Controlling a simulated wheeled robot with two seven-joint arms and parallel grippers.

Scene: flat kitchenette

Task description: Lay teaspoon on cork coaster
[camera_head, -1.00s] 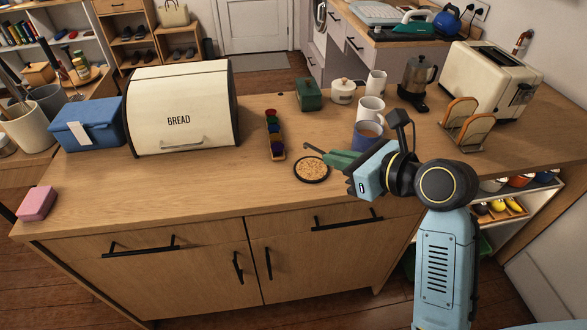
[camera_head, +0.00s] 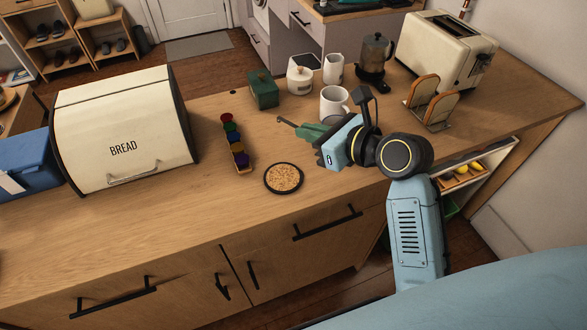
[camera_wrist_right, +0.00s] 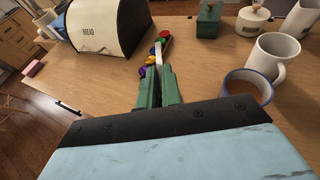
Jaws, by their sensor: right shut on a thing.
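The teaspoon (camera_head: 286,121) is a thin, greyish piece sticking out to the left from the green fingers of my right gripper (camera_head: 302,131). In the right wrist view the gripper (camera_wrist_right: 158,84) is shut on the teaspoon (camera_wrist_right: 159,54), which points away from the wrist. The round cork coaster (camera_head: 284,178) has a dark rim and lies bare on the counter. In the head view the gripper and teaspoon are above and beyond the coaster, slightly to its right. I cannot make out the coaster in the wrist view. My left gripper is not in view.
A row of coloured pods (camera_head: 233,145) stands left of the gripper. A white mug (camera_head: 333,103) and a blue-rimmed cup of brown drink (camera_wrist_right: 247,89) stand close to the gripper. The bread bin (camera_head: 122,130) is at left. Counter in front of the coaster is clear.

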